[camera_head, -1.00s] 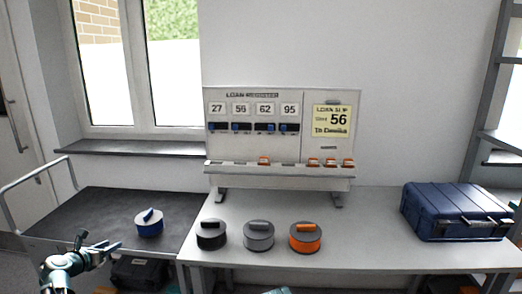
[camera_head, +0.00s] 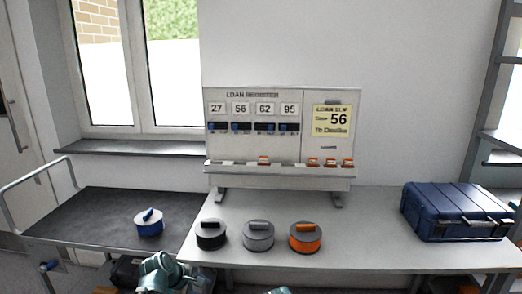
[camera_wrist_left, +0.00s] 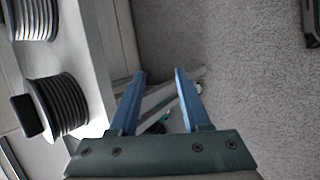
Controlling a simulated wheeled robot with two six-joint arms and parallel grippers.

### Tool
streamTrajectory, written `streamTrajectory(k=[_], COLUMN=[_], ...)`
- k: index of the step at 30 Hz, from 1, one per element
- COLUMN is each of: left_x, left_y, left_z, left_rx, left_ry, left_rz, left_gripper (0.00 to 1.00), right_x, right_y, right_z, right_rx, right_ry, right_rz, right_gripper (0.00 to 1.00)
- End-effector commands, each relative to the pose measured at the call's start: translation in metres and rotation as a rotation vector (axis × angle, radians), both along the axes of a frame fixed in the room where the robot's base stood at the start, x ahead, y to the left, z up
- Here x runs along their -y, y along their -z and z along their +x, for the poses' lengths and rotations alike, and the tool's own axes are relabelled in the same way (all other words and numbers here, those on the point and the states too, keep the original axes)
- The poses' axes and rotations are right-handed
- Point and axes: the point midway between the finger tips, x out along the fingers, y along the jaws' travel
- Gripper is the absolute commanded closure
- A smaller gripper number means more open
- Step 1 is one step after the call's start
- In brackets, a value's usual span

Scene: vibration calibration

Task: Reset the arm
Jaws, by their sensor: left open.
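My left gripper (camera_wrist_left: 160,78) is open in the left wrist view, with two blue fingers apart and nothing between them. It points past the table's edge toward the grey floor. In the head view a teal part of my left arm (camera_head: 166,273) shows at the bottom, in front of the table; the fingers cannot be made out there. My right gripper is not in view.
A blue-topped disc (camera_head: 149,222) sits on the dark cart. Black (camera_head: 211,236), grey (camera_head: 258,237) and orange (camera_head: 305,239) discs stand on the table (camera_head: 370,225). A board (camera_head: 255,150) stands behind; a blue case (camera_head: 457,212) is right.

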Motion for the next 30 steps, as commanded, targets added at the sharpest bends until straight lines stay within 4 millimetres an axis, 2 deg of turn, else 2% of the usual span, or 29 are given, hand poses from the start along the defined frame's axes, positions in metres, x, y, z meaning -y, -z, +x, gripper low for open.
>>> streamTrajectory(k=[1,3,6,12,18,19,21,30], left_x=[0.033,0.063,0.091,0.116,0.125,0.125,0.124,0.124], left_y=[0.009,0.02,0.03,0.038,0.038,0.037,0.014,-0.048], left_z=[-0.026,-0.057,-0.098,-0.156,-0.2,-0.206,-0.201,-0.2], left_rx=[-0.011,-0.025,-0.045,-0.085,-0.129,-0.138,-0.138,-0.135], left_ry=[0.176,0.423,0.741,1.217,1.586,1.639,1.624,1.617], left_rz=[0.096,0.23,0.389,0.596,0.731,0.749,0.744,0.741], left_gripper=[0.53,0.53,0.53,0.53,0.53,0.53,0.53,0.53], right_x=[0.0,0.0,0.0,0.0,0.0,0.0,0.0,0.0], right_y=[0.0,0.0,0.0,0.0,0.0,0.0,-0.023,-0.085], right_z=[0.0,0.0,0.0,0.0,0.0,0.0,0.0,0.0], right_rx=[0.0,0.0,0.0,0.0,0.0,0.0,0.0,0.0], right_ry=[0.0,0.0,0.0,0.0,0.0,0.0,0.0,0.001], right_rz=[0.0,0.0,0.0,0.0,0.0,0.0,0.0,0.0], right_gripper=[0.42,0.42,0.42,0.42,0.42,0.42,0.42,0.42])
